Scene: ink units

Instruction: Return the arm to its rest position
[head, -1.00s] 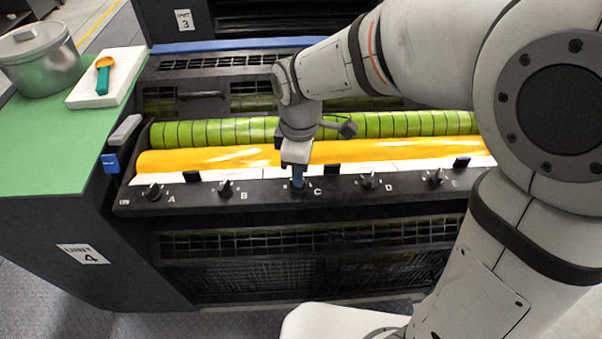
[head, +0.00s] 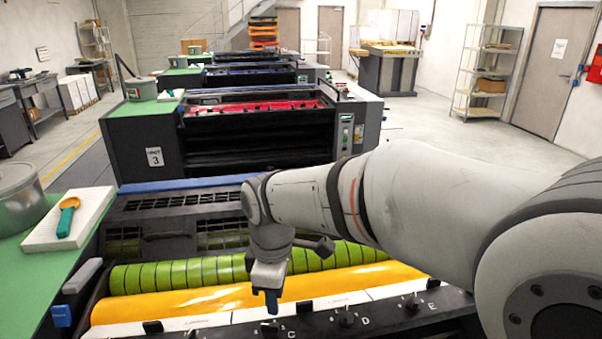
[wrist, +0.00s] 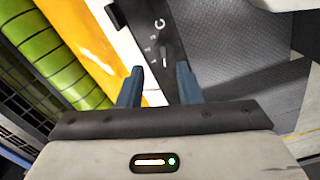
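My arm reaches in from the right in the head view, bent over the near ink unit. My gripper (head: 271,301) points down above the front rail, near the knob marked C. In the wrist view my gripper (wrist: 158,88) shows two blue fingers apart with nothing between them. The knob C (wrist: 163,56) lies just beyond the fingertips, apart from them. The gripper hides part of the rail around C in the head view.
The near unit has a green segmented roller (head: 190,273), a yellow ink roller (head: 180,302) and a row of knobs. At left, a green top bears a metal can (head: 18,195) and a white pad with a scoop (head: 67,218). Unit 3 (head: 230,135) stands behind.

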